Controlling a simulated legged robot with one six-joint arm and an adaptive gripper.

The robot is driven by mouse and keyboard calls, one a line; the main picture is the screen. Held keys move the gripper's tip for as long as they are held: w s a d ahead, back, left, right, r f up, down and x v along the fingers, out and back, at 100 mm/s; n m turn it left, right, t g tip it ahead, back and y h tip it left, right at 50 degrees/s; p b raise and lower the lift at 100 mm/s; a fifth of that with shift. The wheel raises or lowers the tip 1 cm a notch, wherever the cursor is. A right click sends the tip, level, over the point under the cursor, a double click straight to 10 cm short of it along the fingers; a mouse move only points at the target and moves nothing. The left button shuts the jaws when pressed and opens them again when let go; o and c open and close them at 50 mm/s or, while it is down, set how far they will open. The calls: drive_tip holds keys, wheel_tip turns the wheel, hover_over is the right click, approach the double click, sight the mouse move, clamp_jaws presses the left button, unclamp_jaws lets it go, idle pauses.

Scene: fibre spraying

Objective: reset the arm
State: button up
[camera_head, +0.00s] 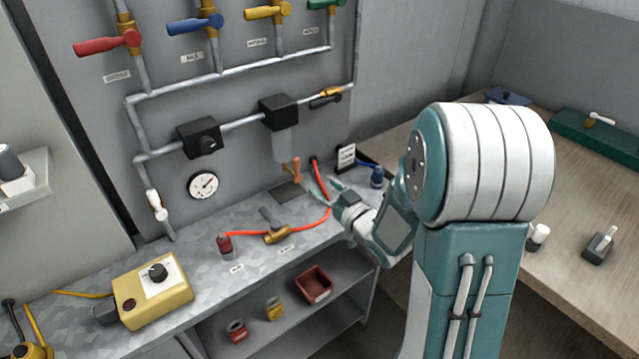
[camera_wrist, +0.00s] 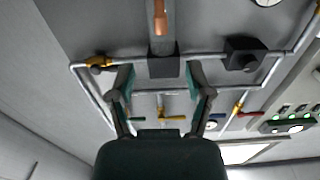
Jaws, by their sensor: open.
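My arm (camera_head: 480,165), teal and white, stands at the right of the head view and reaches left over the grey bench. My gripper (camera_head: 322,191) is near the bench's back edge, in front of the wall panel, its fingers pointing left. In the wrist view my gripper (camera_wrist: 160,82) shows two teal and grey fingers spread apart with nothing held between them. A filter unit with a black top (camera_head: 279,111) and a copper-coloured lower end (camera_head: 296,168) hangs on the panel beyond the fingers. The copper-coloured end also shows in the wrist view (camera_wrist: 160,18).
The panel carries pipes, a gauge (camera_head: 203,185) and red (camera_head: 108,43), blue (camera_head: 195,23), yellow (camera_head: 268,11) and green valve handles. An orange hose (camera_head: 310,228) and a brass valve (camera_head: 277,235) lie on the bench. A yellow box (camera_head: 152,290) sits front left. A wooden table (camera_head: 560,160) is at right.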

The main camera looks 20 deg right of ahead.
drive_tip(key=shift+r, duration=0.15)
drive_tip(key=s+r+m+g+h, duration=0.3)
drive_tip(key=s+r+g+h, duration=0.2)
drive_tip(key=s+r+h, duration=0.2)
drive_tip(key=s+a+g, duration=0.2)
drive_tip(key=s+g, duration=0.1)
drive_tip(key=s, duration=0.6)
drive_tip(key=s+a+r+g+y, duration=0.1)
drive_tip(key=s+a+g, duration=0.2)
drive_tip(key=s, duration=0.7)
drive_tip(key=shift+r+g, duration=0.2)
drive_tip(key=shift+g, duration=0.1)
